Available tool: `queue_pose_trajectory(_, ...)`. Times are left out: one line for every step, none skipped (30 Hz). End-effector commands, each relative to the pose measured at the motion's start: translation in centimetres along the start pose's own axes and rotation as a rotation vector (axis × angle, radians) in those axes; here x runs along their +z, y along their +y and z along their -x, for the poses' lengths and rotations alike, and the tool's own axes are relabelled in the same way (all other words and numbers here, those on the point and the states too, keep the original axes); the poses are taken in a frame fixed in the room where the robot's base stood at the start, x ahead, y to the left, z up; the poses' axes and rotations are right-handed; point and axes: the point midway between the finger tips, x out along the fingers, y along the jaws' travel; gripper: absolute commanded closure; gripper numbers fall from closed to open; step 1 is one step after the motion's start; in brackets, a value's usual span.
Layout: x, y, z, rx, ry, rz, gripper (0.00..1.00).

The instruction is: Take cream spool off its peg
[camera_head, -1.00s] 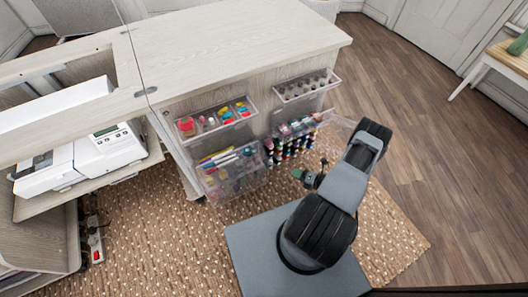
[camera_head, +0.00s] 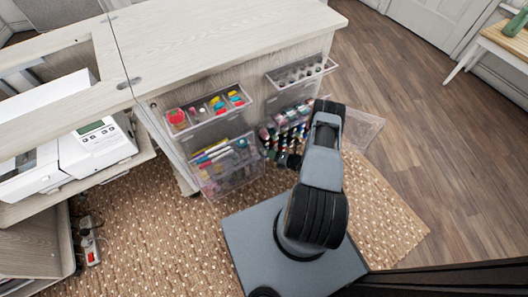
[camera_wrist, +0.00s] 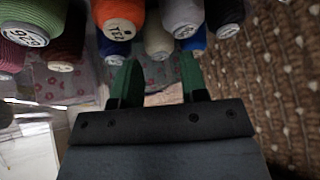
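The cream spool (camera_wrist: 158,42) shows in the wrist view, its pale round end facing me, between a blue spool (camera_wrist: 113,46) and another blue spool (camera_wrist: 195,41). My gripper (camera_wrist: 158,66) is open, with one green finger on each side of the cream spool's line. Whether the fingertips reach around it or stop just short, I cannot tell. Nothing is seen gripped. In the head view my gripper (camera_head: 290,161) is a small dark shape at the spool rack, mostly hidden by my arm. The cream spool's peg is hidden, and I cannot pick out this spool in the head view.
Orange (camera_wrist: 118,16), white (camera_wrist: 182,16) and dark navy (camera_wrist: 225,16) spools crowd close above. Green (camera_wrist: 32,20) and dark red (camera_wrist: 66,48) spools are at left. Clear bins (camera_head: 228,165) hang beside the rack. The rug (camera_head: 385,215) is open at right.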

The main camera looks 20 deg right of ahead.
Motion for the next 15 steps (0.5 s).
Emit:
queue_pose_trajectory(-0.1,-0.2,-0.9,0.002,0.003,0.004,0.60)
queue_pose_trajectory(-0.1,-0.1,-1.3,0.002,0.002,0.004,0.60)
queue_pose_trajectory(-0.1,-0.1,-1.7,0.001,0.001,0.004,0.60)
queue_pose_trajectory(-0.1,-0.1,-2.0,0.001,0.001,0.003,0.60)
queue_pose_trajectory(-0.1,-0.1,-2.2,0.001,0.001,0.002,0.60)
queue_pose_trajectory(-0.1,-0.1,-2.5,0.001,0.001,0.002,0.60)
queue_pose_trajectory(-0.1,-0.1,-2.7,0.001,0.001,0.001,0.60)
queue_pose_trajectory(0.0,0.0,-2.8,0.001,0.000,0.001,0.60)
queue_pose_trajectory(0.0,0.0,-2.9,0.000,0.000,0.001,0.60)
queue_pose_trajectory(0.0,0.0,-2.9,0.000,-0.001,0.001,0.60)
queue_pose_trajectory(0.0,0.0,-2.9,0.000,-0.001,0.001,0.60)
queue_pose_trajectory(0.0,0.0,-2.9,0.000,-0.001,0.001,0.60)
queue_pose_trajectory(0.0,0.0,-2.9,0.000,-0.001,0.001,0.60)
queue_pose_trajectory(0.0,0.0,-2.9,0.000,-0.001,0.001,0.60)
queue_pose_trajectory(0.0,0.0,-2.9,0.000,-0.001,0.001,0.60)
